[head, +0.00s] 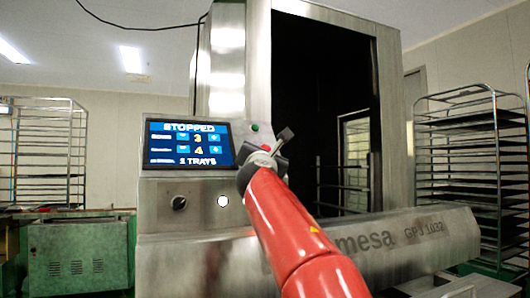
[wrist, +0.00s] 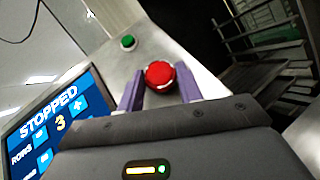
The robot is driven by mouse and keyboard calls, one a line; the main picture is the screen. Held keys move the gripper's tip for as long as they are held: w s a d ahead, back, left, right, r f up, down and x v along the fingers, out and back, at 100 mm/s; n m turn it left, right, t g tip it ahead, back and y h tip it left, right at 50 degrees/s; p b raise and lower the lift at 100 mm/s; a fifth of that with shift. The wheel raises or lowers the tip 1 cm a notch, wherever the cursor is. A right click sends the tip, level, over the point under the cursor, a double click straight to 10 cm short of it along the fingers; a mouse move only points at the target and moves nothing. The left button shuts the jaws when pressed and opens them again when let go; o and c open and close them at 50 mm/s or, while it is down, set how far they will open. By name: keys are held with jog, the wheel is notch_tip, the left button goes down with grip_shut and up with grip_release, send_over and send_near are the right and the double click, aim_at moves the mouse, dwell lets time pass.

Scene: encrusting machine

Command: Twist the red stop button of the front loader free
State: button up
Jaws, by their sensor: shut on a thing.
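The red stop button (wrist: 159,75) is a round red knob on the steel panel of the machine, near the middle of the wrist view. My gripper (wrist: 160,88) is shut on it, with one purple finger on each side of the knob. In the head view my gripper (head: 275,150) is at the panel, right of the screen. It and my red arm hide most of the button there. The front loader's screen (head: 188,144) reads STOPPED; it also shows tilted in the wrist view (wrist: 58,120).
A green button (wrist: 128,42) sits beside the red one. A black knob (head: 179,203) and a white round button (head: 223,201) are below the screen. A dark opening (head: 320,100) lies to the right. Tray racks (head: 470,150) stand behind at the right.

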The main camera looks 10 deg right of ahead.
jog(key=shift+w+a+f, duration=0.1)
jog(key=shift+w+f, duration=0.1)
jog(key=shift+f, duration=0.05)
jog(key=o, duration=0.6)
jog(key=shift+o, duration=1.1)
jog(key=shift+w+f, duration=0.1)
jog(key=shift+w, duration=0.1)
jog(key=shift+o, duration=0.8)
jog(key=shift+s, duration=0.1)
jog(key=shift+s, duration=0.1)
jog(key=b+v, duration=0.4)
jog(key=v, duration=0.3)
jog(key=shift+s, duration=0.35)
jog(key=shift+a, duration=0.1)
